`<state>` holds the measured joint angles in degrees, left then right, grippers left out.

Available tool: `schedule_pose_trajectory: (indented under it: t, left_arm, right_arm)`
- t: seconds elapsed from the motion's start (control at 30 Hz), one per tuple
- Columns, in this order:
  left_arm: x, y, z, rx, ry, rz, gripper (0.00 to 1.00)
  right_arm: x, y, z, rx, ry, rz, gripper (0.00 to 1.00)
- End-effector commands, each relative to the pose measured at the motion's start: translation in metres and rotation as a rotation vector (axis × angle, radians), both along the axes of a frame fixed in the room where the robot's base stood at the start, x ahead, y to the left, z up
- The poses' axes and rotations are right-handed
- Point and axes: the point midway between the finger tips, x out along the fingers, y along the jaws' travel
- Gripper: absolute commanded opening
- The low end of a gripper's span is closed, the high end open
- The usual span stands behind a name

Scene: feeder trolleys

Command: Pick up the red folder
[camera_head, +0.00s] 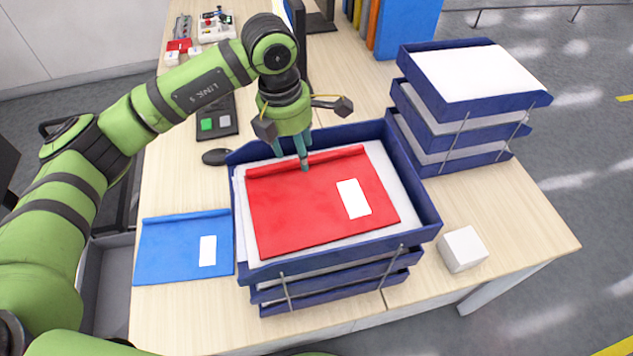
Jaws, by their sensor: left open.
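The red folder (300,218) lies flat on white papers in the top tray of a blue stacked letter tray (426,205). It has a white label and a raised spine along its far edge. My left gripper (303,160) is open and points down at the spine near the far edge of the folder. Its teal fingertips are at the spine, and I cannot tell whether they straddle or touch it. My right gripper is not in view.
A blue folder (182,250) lies left of the tray. A second tray stack (465,110) stands at the right, with a white cube (462,249) in front. Behind are a mouse (216,157), a dark pad with buttons (217,120) and upright binders (400,28).

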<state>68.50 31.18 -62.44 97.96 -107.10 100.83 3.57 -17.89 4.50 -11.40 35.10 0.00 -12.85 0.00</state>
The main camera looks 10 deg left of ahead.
Motion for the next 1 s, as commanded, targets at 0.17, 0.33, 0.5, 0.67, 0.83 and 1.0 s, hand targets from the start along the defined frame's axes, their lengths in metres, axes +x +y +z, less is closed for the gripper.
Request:
schedule_pose_trajectory:
  t: [0.17, 0.33, 0.5, 0.67, 0.83, 1.0]
  left_arm:
    - [0.001, -0.002, -0.018, 0.000, 0.000, 0.001, 0.55]
    - [0.002, -0.002, -0.022, -0.001, -0.002, 0.000, 0.55]
    - [0.002, -0.002, -0.022, -0.001, -0.002, 0.000, 0.23]
    - [0.002, -0.002, -0.022, -0.001, -0.002, 0.000, 0.00]
    - [0.002, -0.003, -0.022, -0.002, -0.002, 0.000, 0.00]
    - [0.002, -0.002, -0.021, -0.001, -0.003, 0.000, 0.00]
  right_arm:
    - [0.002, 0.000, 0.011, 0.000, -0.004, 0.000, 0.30]
    - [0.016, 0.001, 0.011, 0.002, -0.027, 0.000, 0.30]
    - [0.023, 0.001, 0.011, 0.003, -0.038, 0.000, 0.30]
    - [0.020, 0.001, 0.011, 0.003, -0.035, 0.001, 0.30]
    - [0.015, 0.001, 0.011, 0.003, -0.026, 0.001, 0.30]
    - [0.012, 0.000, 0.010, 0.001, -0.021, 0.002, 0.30]
